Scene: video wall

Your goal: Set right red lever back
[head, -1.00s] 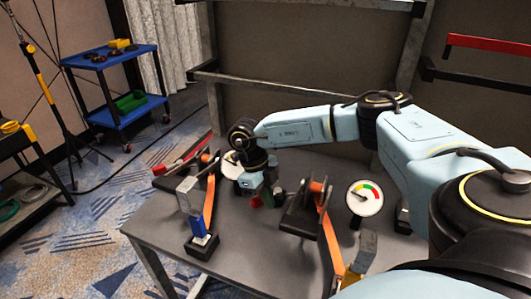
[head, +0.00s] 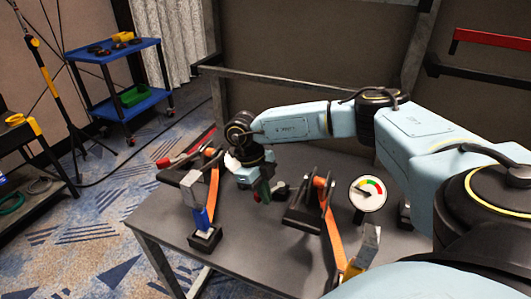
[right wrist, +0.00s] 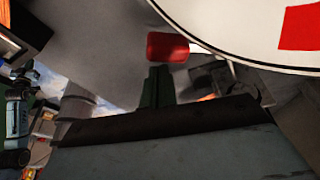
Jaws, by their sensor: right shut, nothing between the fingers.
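A small red knob (head: 256,197) shows at the tips of my right gripper (head: 264,189) in the head view, low over the middle of the table. In the right wrist view a red block (right wrist: 167,47), likely the same knob, is just beyond my shut dark green fingers (right wrist: 157,87). Nothing is held between them; I cannot tell whether they touch the red part. Another red lever handle (head: 170,161) lies at the table's back left. My left gripper is not in view.
On the grey table (head: 265,245) stand orange levers at left (head: 213,190) and right (head: 332,225), and a gauge (head: 367,194). A white dial with red (right wrist: 270,25) fills the wrist view's upper right. A blue cart (head: 118,75) stands behind left.

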